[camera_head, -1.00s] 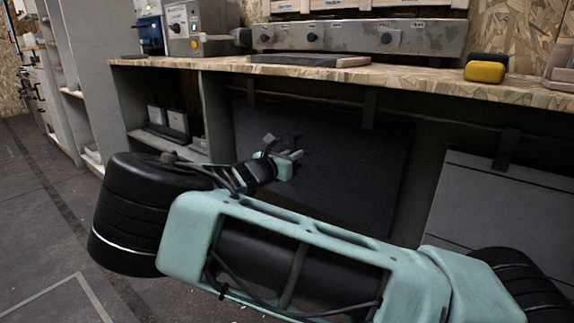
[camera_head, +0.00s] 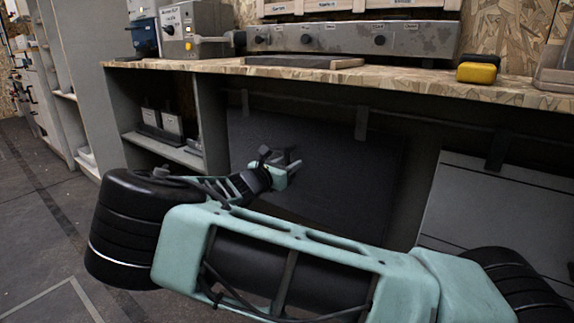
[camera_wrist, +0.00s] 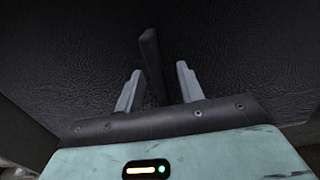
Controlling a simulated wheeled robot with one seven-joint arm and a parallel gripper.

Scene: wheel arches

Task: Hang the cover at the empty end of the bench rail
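A black textured cover (camera_head: 340,190) stands upright under the bench top. Dark strap-like hooks show at its upper edge, by the thin bench rail (camera_head: 440,128); I cannot tell whether they rest on it. My gripper (camera_head: 292,165) is in front of the cover's upper left part. In the wrist view my gripper (camera_wrist: 158,82) is open, its two grey fingers apart. A dark upright bar (camera_wrist: 151,62) shows between the fingers, with gaps on both sides. The cover's dark face (camera_wrist: 235,60) fills the background there. My arm hides the cover's lower part.
A grey panel (camera_head: 495,215) hangs at the right with a dark hook (camera_head: 497,150) above it. Shelving (camera_head: 165,145) and a divider stand left of the cover. The bench top (camera_head: 420,83) overhangs and carries a yellow-black block (camera_head: 478,70). Floor is clear at the left.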

